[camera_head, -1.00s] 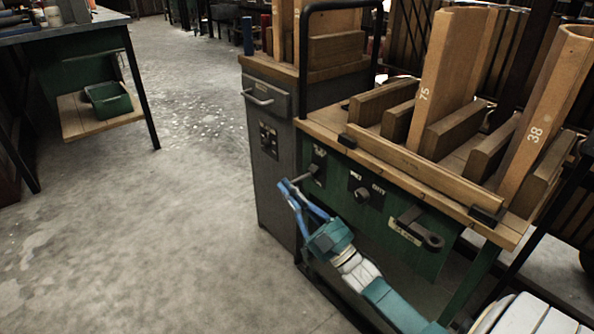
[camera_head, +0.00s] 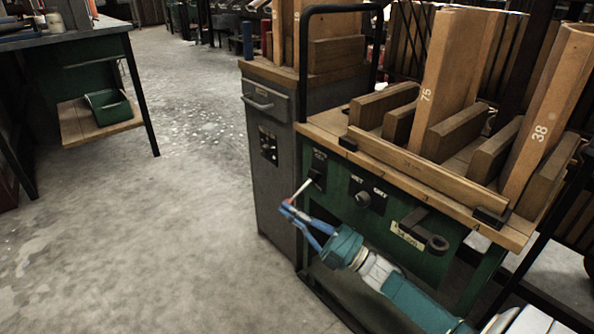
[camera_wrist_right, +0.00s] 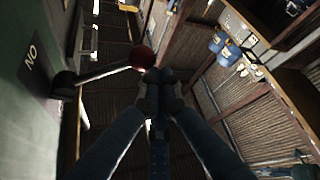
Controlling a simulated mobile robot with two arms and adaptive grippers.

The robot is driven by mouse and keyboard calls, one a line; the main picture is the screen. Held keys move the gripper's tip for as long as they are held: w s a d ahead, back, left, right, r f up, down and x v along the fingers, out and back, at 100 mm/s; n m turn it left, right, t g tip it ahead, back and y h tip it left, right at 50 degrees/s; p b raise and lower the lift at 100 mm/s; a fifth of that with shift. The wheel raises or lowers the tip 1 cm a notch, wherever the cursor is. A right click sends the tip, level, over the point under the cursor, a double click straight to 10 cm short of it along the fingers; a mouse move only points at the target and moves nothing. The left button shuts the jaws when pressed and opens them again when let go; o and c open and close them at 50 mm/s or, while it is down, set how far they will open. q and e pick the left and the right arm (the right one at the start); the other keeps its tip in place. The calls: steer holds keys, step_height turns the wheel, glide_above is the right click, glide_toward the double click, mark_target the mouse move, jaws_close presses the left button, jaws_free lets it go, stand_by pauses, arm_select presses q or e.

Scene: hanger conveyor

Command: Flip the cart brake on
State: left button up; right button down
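The brake lever (camera_head: 303,188) sticks out from a black plate at the left end of the cart's green front panel. It slants down and left to a red knob. In the right wrist view, the lever (camera_wrist_right: 105,73) has its red knob (camera_wrist_right: 141,57) beside my fingertips; I cannot tell whether they touch. My right gripper (camera_head: 286,208) is at the lever's lower end, and its fingertips (camera_wrist_right: 160,82) are together with nothing seen between them. My left gripper is not in view.
The cart (camera_head: 440,207) carries wooden blocks and boards. A rotary knob (camera_head: 363,198) and a black handle (camera_head: 425,235) sit farther right on its panel. A grey cabinet (camera_head: 272,190) stands at its left. The floor (camera_head: 150,240) on the left is clear.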

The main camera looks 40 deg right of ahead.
stand_by(0.4)
steer(key=d+r+m+t+h+p, duration=0.35)
steer(key=r+m+h+p, duration=0.35)
steer(key=r+m+h, duration=1.05)
steer(key=s+a+f+m+y+p, duration=0.1)
steer(key=s+f+m+y+p, duration=0.15)
steer(key=s+f+y, duration=0.4)
steer(key=s+a+f+n+g+p, duration=0.1)
steer(key=a+f+g+p, duration=0.15)
steer(key=f+p, duration=0.45)
steer(key=s+a+f+g+p, duration=0.1)
steer(key=s+f+g+p, duration=0.2)
steer(key=f, duration=0.7)
steer(key=s+a+f+n+g+p, duration=0.1)
steer(key=s+a+f+g+p, duration=0.2)
steer(key=s+f, duration=0.3)
steer(key=s+a+f+n+g+p, duration=0.1)
steer(key=s+a+f+g+p, duration=0.1)
steer(key=s+f+g+p, duration=0.3)
steer(key=shift+s+a+f+n+y+p, duration=0.4)
steer(key=shift+f+p, duration=0.15)
steer(key=shift+f, duration=0.9)
